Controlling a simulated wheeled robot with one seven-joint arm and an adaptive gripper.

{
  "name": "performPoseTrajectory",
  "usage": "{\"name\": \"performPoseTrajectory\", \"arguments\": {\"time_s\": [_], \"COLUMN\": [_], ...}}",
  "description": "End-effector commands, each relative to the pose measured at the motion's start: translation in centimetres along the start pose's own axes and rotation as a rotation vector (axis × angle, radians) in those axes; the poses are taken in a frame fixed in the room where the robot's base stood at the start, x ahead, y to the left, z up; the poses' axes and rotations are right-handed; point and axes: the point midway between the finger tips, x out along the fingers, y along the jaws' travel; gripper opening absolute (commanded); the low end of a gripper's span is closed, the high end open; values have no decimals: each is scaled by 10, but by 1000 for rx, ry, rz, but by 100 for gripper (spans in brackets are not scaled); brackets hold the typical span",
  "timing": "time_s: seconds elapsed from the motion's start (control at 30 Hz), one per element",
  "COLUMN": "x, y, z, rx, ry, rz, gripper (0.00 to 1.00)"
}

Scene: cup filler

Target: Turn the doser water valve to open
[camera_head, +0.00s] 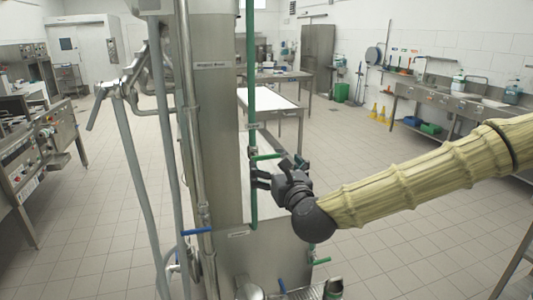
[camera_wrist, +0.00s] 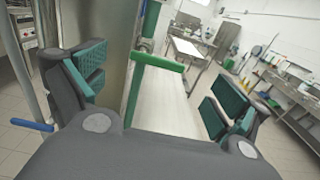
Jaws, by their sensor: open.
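A green valve handle (camera_head: 266,156) sticks out sideways from a green vertical pipe (camera_head: 251,90) on the steel column. My gripper (camera_head: 270,172) is beside the pipe at the handle's height, with its fingers pointing at the column. In the wrist view the green handle (camera_wrist: 158,62) lies across the space between the two spread fingers of my gripper (camera_wrist: 155,88). The handle is nearer the left finger, and I see no contact. The label by the valve is too small to read, so I cannot tell if this is the doser water valve.
Grey pipes and hoses (camera_head: 130,160) stand left of the column (camera_head: 215,120). A blue handle (camera_head: 196,231) sits low on them. Another green handle (camera_head: 321,261) is low on the machine's right. A sink counter (camera_head: 450,100) is at the far right. The tiled floor between is clear.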

Motion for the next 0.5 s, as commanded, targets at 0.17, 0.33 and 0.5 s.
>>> {"name": "performPoseTrajectory", "arguments": {"time_s": [0.17, 0.33, 0.5], "x": [30, 55, 71], "y": [0, 1, 0], "z": [3, 2, 1], "rx": [-3, -3, -3], "ry": [1, 1, 1], "rz": [1, 1, 1], "gripper": [98, 98, 98]}}
